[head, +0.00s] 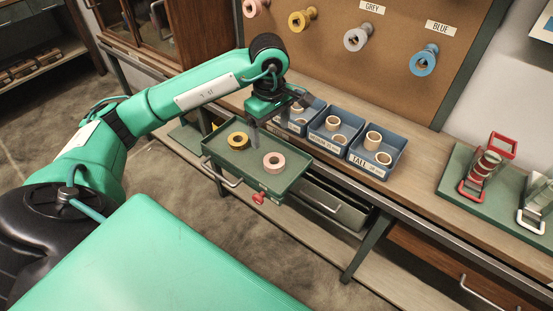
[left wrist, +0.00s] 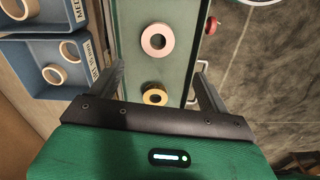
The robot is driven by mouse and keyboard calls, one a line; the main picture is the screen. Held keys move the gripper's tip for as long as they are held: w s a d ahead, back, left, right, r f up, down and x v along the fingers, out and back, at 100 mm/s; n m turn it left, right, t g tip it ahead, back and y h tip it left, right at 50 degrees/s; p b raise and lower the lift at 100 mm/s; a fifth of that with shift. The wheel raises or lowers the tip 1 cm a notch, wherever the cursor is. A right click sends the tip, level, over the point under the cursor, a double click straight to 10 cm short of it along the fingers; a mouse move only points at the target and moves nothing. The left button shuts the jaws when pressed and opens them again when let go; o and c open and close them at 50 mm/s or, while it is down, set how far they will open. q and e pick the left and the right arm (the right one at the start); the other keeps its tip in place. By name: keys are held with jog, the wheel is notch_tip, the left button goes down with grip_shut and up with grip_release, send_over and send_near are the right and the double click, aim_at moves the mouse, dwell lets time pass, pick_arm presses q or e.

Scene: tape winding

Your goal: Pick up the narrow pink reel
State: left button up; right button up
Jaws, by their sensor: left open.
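The pink reel (head: 267,166) is a ring lying flat in a green tray (head: 236,173), right of a yellow reel (head: 230,141) in the head view. In the left wrist view the pink reel (left wrist: 146,40) lies just beyond my fingertips, and the yellow reel (left wrist: 155,94) is between the fingers. My left gripper (head: 275,125) is open and empty above the tray, its fingers apart in the left wrist view (left wrist: 160,68). It does not touch the pink reel. My right gripper is not in view.
Blue bins (head: 358,157) with pale rings stand on the bench right behind the tray. A red knob (head: 259,199) sits at the tray's front. Reels hang on a pegboard (head: 320,60) behind. A green board (head: 459,170) with red-handled holders is at the right.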

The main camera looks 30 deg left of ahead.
pick_arm(q)
send_over(274, 156)
jog(key=s, duration=0.2)
jog(key=f, duration=0.5)
jog(key=shift+w+d, duration=0.1)
jog(key=shift+w, duration=0.15)
jog(key=shift+d+f+p, duration=0.15)
jog(key=shift+f+p, duration=0.1)
jog(key=shift+f, duration=1.1)
jog(key=shift+d+f+p, duration=0.1)
jog(key=shift+f+p, duration=0.1)
jog(key=shift+f, duration=1.15)
jog(key=shift+w, duration=0.1)
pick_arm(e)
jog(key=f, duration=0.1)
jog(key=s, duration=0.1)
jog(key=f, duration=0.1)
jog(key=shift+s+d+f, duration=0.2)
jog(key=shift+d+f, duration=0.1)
pick_arm(q)
jog(key=shift+c, duration=0.3)
jog(key=c, duration=1)
